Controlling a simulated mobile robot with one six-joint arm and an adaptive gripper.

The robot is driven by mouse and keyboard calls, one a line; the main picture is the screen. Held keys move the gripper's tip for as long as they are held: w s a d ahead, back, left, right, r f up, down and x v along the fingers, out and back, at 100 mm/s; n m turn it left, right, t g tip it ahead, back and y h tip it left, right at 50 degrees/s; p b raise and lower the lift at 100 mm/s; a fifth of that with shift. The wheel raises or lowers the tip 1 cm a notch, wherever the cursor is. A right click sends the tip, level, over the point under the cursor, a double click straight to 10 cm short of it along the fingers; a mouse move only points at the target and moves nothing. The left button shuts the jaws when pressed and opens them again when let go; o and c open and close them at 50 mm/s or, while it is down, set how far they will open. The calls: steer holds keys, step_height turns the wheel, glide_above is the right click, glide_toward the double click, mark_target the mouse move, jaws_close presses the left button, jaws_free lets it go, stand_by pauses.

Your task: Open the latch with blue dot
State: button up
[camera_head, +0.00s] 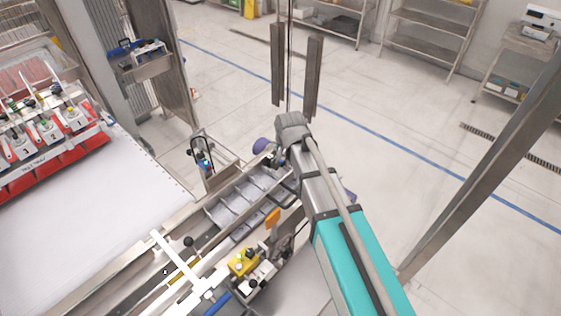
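A small blue-teal dot shows on a dark looped fitting (201,154) in a metal bracket, left of my arm; I cannot tell whether this is the latch. A blue handle (217,303) lies at the bottom edge beside a yellow fitting (243,262) and a white clamp-like part with black knobs (256,280). My arm, teal and grey, reaches up from the bottom right to a grey joint above the rail. Beyond that joint I cannot make out my gripper's fingers; the arm hides much there. A dark shape beside the arm is too small to identify.
A white table (75,220) fills the left. A grey compartment tray (245,200) lies along the metal rail. A slanted metal post (490,165) stands right. Open floor (390,150) lies beyond.

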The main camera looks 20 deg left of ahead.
mark_target(283, 160)
steer(key=shift+f, duration=0.15)
steer(key=b+x, duration=1.2)
steer(key=x, duration=0.1)
steer(key=shift+w+f+b, duration=0.15)
steer(key=shift+f+b, duration=0.1)
steer(key=shift+b, duration=0.05)
stand_by(0.5)
stand_by(0.3)
steer(key=shift+a, duration=0.1)
jaws_close()
